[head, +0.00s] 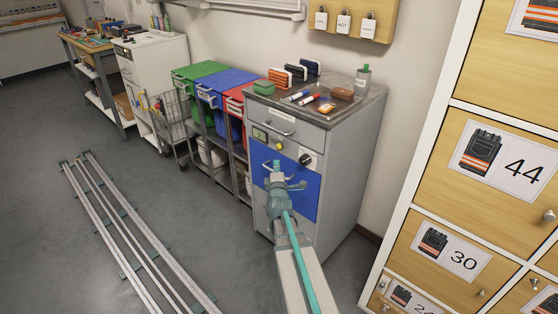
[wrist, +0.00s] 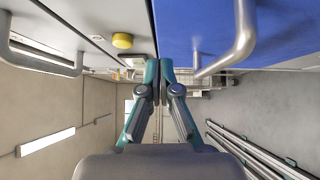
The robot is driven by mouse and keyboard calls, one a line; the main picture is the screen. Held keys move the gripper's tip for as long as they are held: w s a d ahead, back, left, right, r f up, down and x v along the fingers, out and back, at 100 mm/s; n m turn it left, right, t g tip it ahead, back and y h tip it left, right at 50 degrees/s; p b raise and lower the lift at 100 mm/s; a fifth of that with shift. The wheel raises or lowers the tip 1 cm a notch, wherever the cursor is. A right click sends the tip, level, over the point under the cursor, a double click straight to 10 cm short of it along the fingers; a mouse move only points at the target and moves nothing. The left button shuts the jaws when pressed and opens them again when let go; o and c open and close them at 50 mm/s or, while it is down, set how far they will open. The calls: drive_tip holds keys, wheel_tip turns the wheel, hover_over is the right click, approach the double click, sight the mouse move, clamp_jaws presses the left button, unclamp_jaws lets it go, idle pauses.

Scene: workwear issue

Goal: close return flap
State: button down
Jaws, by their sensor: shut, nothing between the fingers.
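The return flap appears to be the blue panel (head: 305,192) on the front of a grey cabinet (head: 343,165); my arm covers part of it. In the wrist view the blue panel (wrist: 215,22) fills the upper right, with its metal bar handle (wrist: 240,45) standing off it. I cannot tell whether the panel is fully flush with the cabinet. My gripper (head: 276,165) is in front of the panel's upper left part. In the wrist view my gripper (wrist: 159,75) has its fingertips together and empty, beside the panel's edge and left of the handle. Contact cannot be told.
Above the panel are a yellow button (head: 279,144), a black knob (head: 305,159) and a drawer handle (head: 280,132). Small items lie on the cabinet top. Coloured bins (head: 208,92) stand to the left, lockers (head: 490,165) to the right. Floor rails (head: 120,230) lie at left.

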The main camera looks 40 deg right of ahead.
drive_tip(key=w+a+p+v, duration=0.1)
drive_tip(key=p+v, duration=0.1)
drive_tip(key=v, duration=0.9)
drive_tip(key=s+a+f+m+g+y, duration=0.1)
drive_tip(key=a+f+m+g+y, duration=0.25)
drive_tip(key=f, duration=0.45)
drive_tip(key=s+a+f+m+g+y, duration=0.1)
drive_tip(key=a+f+m+g+y, duration=0.2)
drive_tip(key=f, duration=0.4)
drive_tip(key=s+a+f+m+g+y, duration=0.4)
drive_tip(key=s+a+f, duration=0.6)
drive_tip(key=f, duration=0.2)
drive_tip(key=s+a+f+g, duration=0.4)
drive_tip(key=s, duration=0.6)
drive_tip(key=s+a+f+m+g, duration=0.1)
drive_tip(key=s+a+f+g, duration=0.25)
drive_tip(key=s, duration=0.65)
drive_tip(key=s+a+f+g, duration=0.4)
drive_tip(key=s+a, duration=0.1)
drive_tip(key=s, duration=0.5)
wheel_tip(320, 180, up, 13)
drive_tip(key=p, duration=1.2)
drive_tip(key=shift+a, duration=0.15)
drive_tip(key=shift+f+h, duration=0.1)
drive_tip(key=shift+h, duration=0.15)
